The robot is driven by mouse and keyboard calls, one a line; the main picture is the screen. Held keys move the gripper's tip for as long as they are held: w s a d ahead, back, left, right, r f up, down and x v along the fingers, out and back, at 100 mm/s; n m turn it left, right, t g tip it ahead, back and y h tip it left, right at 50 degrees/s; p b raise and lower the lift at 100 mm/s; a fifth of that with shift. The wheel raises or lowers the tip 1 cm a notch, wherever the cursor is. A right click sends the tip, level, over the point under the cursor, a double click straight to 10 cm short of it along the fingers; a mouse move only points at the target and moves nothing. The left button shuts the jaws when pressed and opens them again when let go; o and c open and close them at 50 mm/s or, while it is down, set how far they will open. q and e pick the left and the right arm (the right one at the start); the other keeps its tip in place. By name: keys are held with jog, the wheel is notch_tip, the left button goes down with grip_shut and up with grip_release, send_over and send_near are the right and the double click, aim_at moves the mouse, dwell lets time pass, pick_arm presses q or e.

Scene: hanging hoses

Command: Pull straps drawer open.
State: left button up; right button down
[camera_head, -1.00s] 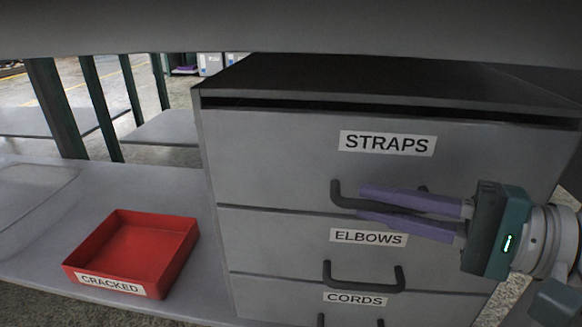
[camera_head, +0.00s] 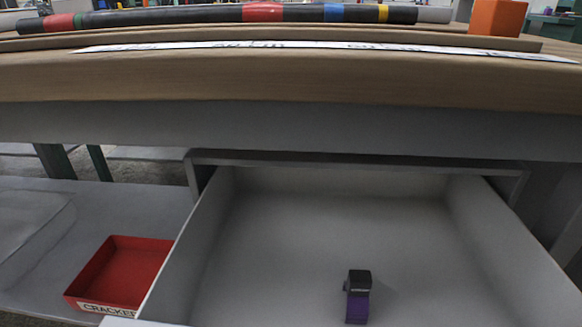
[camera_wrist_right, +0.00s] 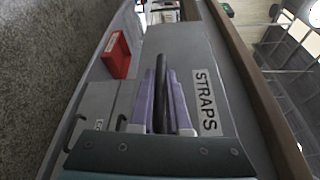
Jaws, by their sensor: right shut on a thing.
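The straps drawer (camera_head: 290,240) stands wide open below the worktop in the head view, its inside showing. A small purple strap with a black top (camera_head: 357,297) lies in it near the front. In the right wrist view the drawer front (camera_wrist_right: 195,55) carries the STRAPS label (camera_wrist_right: 207,103). My right gripper (camera_wrist_right: 161,76) has its purple fingers on both sides of the dark drawer handle (camera_wrist_right: 161,95) and is shut on it. The right gripper is outside the head view. My left gripper is in no view.
A red CRACKED tray (camera_head: 122,270) sits on the lower shelf left of the drawer, partly hidden by the drawer's side. The wooden worktop (camera_head: 290,75) overhangs the drawer's back. On it lie a banded dark hose (camera_head: 200,17) and an orange block (camera_head: 497,17).

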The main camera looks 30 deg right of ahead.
jog(key=shift+s+a, duration=0.5)
jog(key=shift+s, duration=0.3)
jog(key=shift+s+a, duration=0.45)
jog(key=shift+s, duration=0.3)
jog(key=c, duration=0.9)
grip_release()
jog(key=p+v, duration=0.1)
jog(key=v, duration=0.9)
jog(key=shift+w+d, duration=0.1)
